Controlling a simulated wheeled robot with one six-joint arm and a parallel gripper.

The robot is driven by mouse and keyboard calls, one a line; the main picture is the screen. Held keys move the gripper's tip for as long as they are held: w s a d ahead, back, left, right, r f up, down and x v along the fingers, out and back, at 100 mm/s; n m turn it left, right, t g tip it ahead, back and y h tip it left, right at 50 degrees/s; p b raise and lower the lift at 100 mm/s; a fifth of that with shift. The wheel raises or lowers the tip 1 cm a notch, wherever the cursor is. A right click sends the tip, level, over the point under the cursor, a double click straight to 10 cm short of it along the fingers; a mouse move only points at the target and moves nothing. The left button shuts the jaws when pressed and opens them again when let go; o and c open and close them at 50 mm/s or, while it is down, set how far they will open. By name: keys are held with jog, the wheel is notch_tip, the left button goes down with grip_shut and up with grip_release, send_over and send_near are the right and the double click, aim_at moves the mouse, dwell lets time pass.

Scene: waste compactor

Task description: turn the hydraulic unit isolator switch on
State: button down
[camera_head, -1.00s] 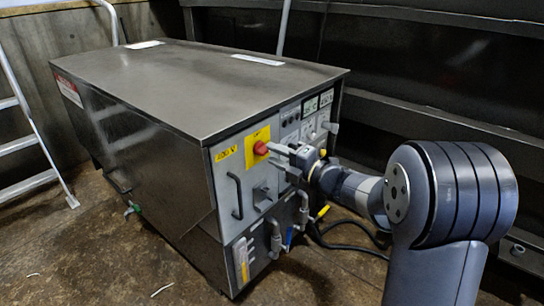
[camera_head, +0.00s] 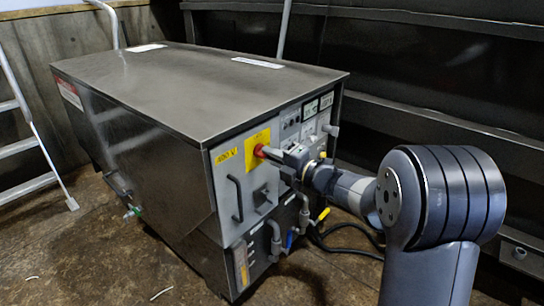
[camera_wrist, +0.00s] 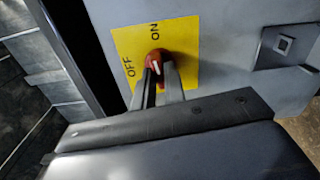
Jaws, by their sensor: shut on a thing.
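The isolator switch is a red rotary knob (camera_wrist: 158,56) on a yellow plate (camera_wrist: 187,42) marked OFF and ON. In the wrist view, OFF is left of the knob and ON is above it. A white mark shows on the knob, but I cannot tell for sure which label it points to. In the head view, the knob (camera_head: 258,151) is on the front panel of the steel hydraulic unit (camera_head: 190,85). My gripper (camera_wrist: 160,76) is shut on the knob, its fingers reaching it from below in the wrist view. The fingertips partly hide the knob; my gripper (camera_head: 267,153) also shows in the head view.
The front panel has a black handle (camera_head: 235,198), small displays (camera_head: 318,104) and pipes with valves (camera_head: 290,238) below. A dark cable (camera_head: 345,247) lies on the floor at right. A ladder (camera_head: 40,150) stands at left. Dark metal wall panels are close behind.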

jog(key=shift+m+p, duration=0.6)
jog(key=shift+m, duration=0.3)
jog(key=c, duration=1.5)
grip_release()
jog(key=shift+o, duration=0.2)
jog(key=p+v, duration=0.2)
jog(key=v, duration=0.9)
jog(key=shift+w+a, duration=0.1)
jog(key=shift+a, duration=0.05)
